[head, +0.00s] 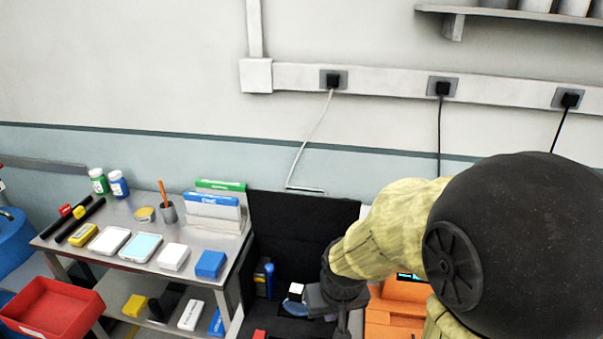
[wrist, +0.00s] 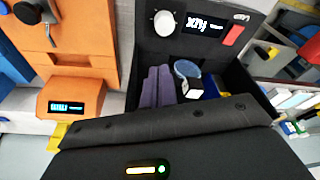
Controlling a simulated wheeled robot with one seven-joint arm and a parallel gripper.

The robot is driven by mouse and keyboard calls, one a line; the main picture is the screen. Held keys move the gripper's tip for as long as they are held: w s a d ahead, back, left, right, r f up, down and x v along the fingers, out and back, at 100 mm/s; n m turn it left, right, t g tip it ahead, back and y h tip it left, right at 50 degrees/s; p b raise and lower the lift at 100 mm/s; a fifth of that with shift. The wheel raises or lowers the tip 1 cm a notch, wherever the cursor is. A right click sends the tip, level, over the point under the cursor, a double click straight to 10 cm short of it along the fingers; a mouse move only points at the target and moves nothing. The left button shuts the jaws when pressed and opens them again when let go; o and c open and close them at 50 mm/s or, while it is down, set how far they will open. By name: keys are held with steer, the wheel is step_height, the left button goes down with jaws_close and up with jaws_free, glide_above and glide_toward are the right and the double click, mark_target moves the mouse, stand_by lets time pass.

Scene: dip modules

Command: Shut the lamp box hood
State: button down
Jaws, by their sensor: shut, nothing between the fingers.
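The lamp box is a black open-topped box. Its dark front panel (wrist: 215,28), with a white knob, a lit display and a red switch, shows in the wrist view. Its hood (head: 300,222) stands raised as a tall black panel towards the wall in the head view. Inside lie purple blocks (wrist: 160,86), a white cube (wrist: 190,88) and a blue round item (wrist: 186,68). My gripper (head: 342,322) is shut and empty, at the right side of the box in the head view. The forearm hides part of that side. Contact with the hood cannot be told.
An orange machine (head: 395,318) stands right of the box. A metal bench (head: 228,262) with boxes, bottles and meters is close on its left. A red bin (head: 52,308) is at far left. The wall with sockets and hanging cables is behind.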

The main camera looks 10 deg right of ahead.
steer(key=w+r+m+p, duration=0.1)
steer(key=w+r+p, duration=0.55)
steer(key=r, duration=0.35)
steer(key=w+r+m+p, duration=0.1)
steer(key=w+r+p, duration=0.5)
steer(key=w+r, duration=0.3)
step_height(320, 180, up, 8)
steer(key=m+h, duration=0.1)
steer(key=m, duration=0.2)
glide_above(317, 189)
steer(key=w+a, duration=0.2)
steer(key=w, duration=0.3)
steer(key=shift+s+a+r+p, duration=0.1)
steer(key=shift+s+r+p, duration=0.05)
steer(key=shift+s+p, duration=0.15)
step_height(317, 189, down, 9)
steer(key=s+p, duration=0.1)
steer(key=p, duration=0.5)
steer(key=shift+s+a+f, duration=0.15)
steer(key=shift+a+f, duration=0.05)
steer(key=shift+a, duration=0.1)
steer(key=shift+s+f+b, duration=0.1)
steer(key=shift+b, duration=0.6)
